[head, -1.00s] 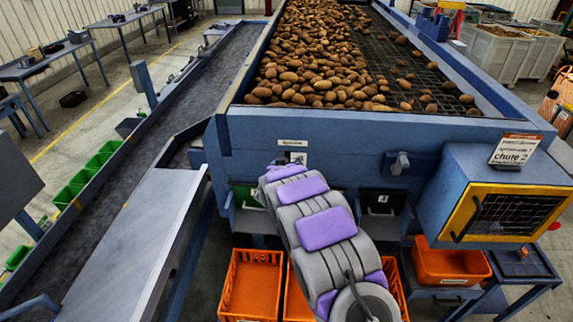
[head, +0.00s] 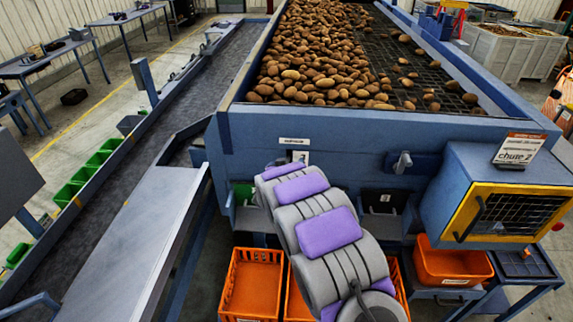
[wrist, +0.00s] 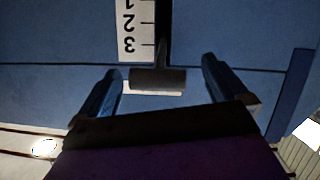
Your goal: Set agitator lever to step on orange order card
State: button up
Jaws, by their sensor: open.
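The agitator lever (wrist: 157,80) shows in the wrist view as a grey T-shaped handle at a dark vertical slot. Beside the slot is a white scale (wrist: 137,28) with 1, 2 and 3 upside down; the handle appears nearest the 3 end, but its exact step is unclear. My gripper (wrist: 160,76) is open, with one finger on each side of the handle, apart from it. In the head view my arm hides the lever; the scale's edge (head: 301,157) shows. A white card with an orange top band (head: 518,148) reads "chute 2"; its smaller print is unreadable.
The blue grader front (head: 350,130) stands before me, with potatoes (head: 330,60) above. A grey knob (head: 402,162) sits right of my arm. A yellow-framed mesh box (head: 515,212) juts out at right. Orange crates (head: 252,285) stand below; a conveyor (head: 150,150) runs along the left.

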jog(key=b+v, duration=0.1)
jog(key=v, duration=1.3)
jog(key=shift+s+a+b, duration=0.2)
jog(key=shift+a+b, duration=0.15)
jog(key=shift+a, duration=0.1)
jog(key=shift+r, duration=0.1)
jog(key=s+d+f+g+b, duration=0.5)
jog(key=s+d+b, duration=0.1)
jog(key=s, duration=1)
jog(key=s+d+f+g+y+b, duration=0.1)
jog(key=s+d+f+g+b, duration=0.3)
jog(key=s, duration=1.1)
jog(key=s+d+f+m+g+b, duration=0.1)
jog(key=s+d+f+g+b, duration=0.4)
jog(key=s+d+b, duration=0.4)
jog(key=s+d+g, duration=0.1)
jog(key=s, duration=0.6)
jog(key=shift+s+f+g, duration=0.3)
jog(key=shift+s+g, duration=0.05)
jog(key=shift+g, duration=0.05)
